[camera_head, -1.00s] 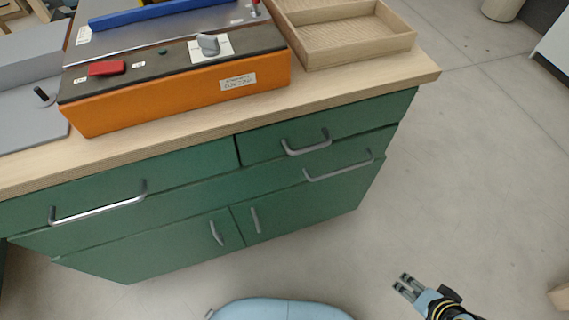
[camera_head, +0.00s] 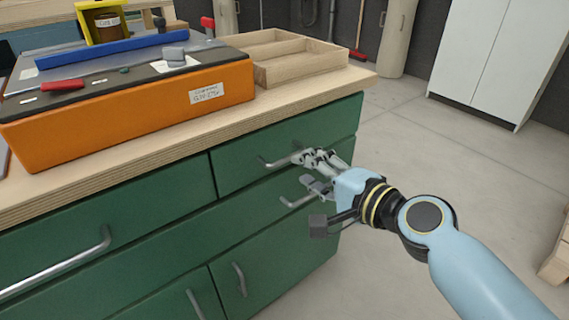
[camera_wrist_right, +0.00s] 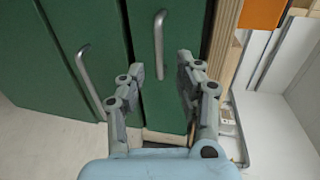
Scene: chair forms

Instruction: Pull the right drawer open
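The right drawer (camera_head: 238,172) is the green top drawer at the right of the workbench cabinet. Its front looks flush with the cabinet, so it stands closed. Its grey bar handle (camera_head: 272,163) is partly hidden by my right gripper (camera_head: 302,167), which is at the handle's right end. In the right wrist view the drawer handle (camera_wrist_right: 158,45) lies ahead, between the lines of the two fingers. There my right gripper (camera_wrist_right: 161,66) is open, with a clear gap and nothing held. My left gripper is not in view.
A second drawer handle (camera_head: 295,202) is just below my right gripper. An orange machine (camera_head: 140,115) and a wooden tray (camera_head: 305,66) stand on the worktop (camera_head: 160,148). A white cabinet (camera_head: 495,55) is at the back right. The floor right of the bench is largely clear.

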